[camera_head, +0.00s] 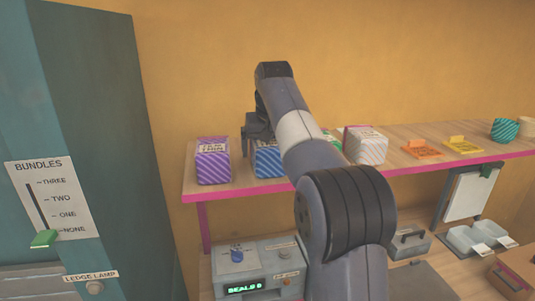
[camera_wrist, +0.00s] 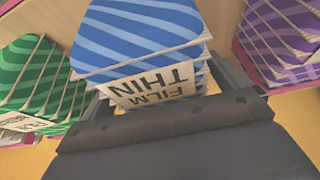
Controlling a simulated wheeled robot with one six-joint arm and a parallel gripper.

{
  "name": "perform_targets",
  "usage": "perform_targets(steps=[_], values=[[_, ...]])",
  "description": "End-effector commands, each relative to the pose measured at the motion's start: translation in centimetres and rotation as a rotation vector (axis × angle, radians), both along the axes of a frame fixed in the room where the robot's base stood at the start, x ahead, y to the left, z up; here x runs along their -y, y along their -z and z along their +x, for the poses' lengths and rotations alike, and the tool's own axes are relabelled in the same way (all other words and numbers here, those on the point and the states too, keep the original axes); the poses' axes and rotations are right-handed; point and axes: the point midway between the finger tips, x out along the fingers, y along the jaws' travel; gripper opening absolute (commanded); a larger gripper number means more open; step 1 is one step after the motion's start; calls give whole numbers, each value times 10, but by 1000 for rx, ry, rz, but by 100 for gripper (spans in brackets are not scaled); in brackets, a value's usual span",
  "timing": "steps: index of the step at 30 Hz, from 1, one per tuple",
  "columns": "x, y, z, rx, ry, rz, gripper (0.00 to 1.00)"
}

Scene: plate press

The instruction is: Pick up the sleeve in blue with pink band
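A blue striped stack (camera_head: 267,159) stands on the shelf, partly behind my arm. In the wrist view the same blue striped stack (camera_wrist: 145,35) fills the top middle, with a cream label reading "FILM THIN". No pink band can be made out on it. My gripper (camera_head: 256,135) is at this stack, its fingers mostly hidden in the head view. In the wrist view my gripper (camera_wrist: 165,88) has one finger on each side of the stack, with a gap visible at the right finger. It looks open; contact on the left side is unclear.
A purple striped stack (camera_head: 213,161) stands close on the left, and a green striped stack (camera_wrist: 32,75) close on the other side. A pale striped stack (camera_head: 366,146) stands further right. The shelf (camera_head: 400,165) has a pink front edge. A teal cabinet (camera_head: 95,90) stands at left.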

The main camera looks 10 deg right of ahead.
Motion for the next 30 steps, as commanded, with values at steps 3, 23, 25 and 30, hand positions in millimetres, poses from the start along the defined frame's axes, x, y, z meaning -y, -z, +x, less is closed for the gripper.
perform_targets(steps=[3,23,25,30], values=[[0,0,0,0,0,0,85],[0,-1,0,1,0,0,42],[0,-1,0,1,0,0,42],[0,-4,0,2,0,0,42]])
